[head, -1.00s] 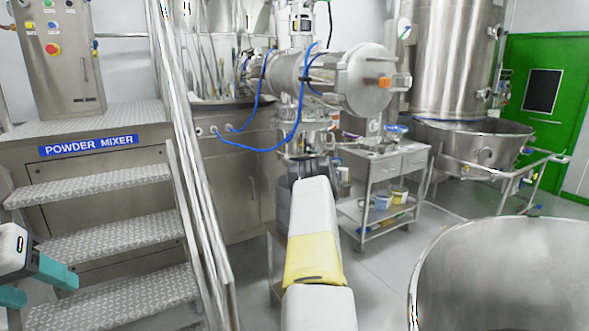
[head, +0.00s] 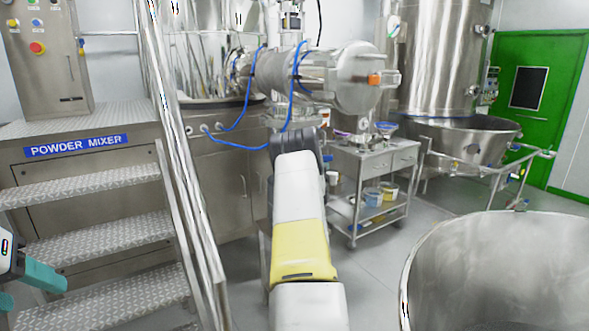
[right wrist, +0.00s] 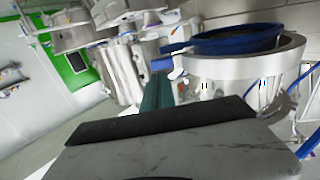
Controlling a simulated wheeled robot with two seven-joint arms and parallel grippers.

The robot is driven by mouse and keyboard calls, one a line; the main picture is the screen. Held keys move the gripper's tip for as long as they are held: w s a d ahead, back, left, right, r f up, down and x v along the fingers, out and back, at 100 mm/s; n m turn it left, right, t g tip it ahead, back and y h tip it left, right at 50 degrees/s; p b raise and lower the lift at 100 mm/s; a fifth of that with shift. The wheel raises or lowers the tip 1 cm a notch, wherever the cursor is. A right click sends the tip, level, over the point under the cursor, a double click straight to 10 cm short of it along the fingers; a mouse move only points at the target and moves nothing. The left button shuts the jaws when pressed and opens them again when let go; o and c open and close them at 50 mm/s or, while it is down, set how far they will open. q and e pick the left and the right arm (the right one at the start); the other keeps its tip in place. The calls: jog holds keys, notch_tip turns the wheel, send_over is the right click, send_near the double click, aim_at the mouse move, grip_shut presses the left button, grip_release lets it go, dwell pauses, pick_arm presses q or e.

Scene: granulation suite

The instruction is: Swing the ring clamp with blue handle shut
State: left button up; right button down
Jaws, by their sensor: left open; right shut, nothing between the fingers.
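In the right wrist view a steel ring (right wrist: 285,62) with a dark blue rim inside it sits around the top of a round vessel. A small blue block (right wrist: 162,64) at its left side looks like the clamp's handle; whether the ring is open or closed I cannot tell. My right gripper (right wrist: 158,92) shows one teal finger just below the blue block; it is shut and empty. Contact with the block is unclear. In the head view my right forearm hides the clamp area and the right gripper. My left gripper (head: 38,286) is open and empty at the left edge, before the steps.
A steel mixer drum (head: 345,80) with blue hoses stands behind my right arm. A steel trolley (head: 375,160) with tubs is right of it. A large steel bowl (head: 500,270) fills the front right. Steps with a handrail (head: 185,190) stand on the left. Grey floor shows between.

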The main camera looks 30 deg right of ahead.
jog(key=n+t+y, duration=0.2)
send_near(328, 158)
jog(key=x, duration=0.6)
jog(key=shift+w+a, duration=0.1)
jog(key=shift+a, duration=0.05)
jog(key=shift+w+d, duration=0.3)
jog(key=shift+w, duration=0.05)
dwell(0.8)
jog(key=shift+d+x, duration=0.25)
jog(key=shift+x, duration=1.4)
jog(key=shift+s+a, duration=0.1)
jog(key=shift+s, duration=0.05)
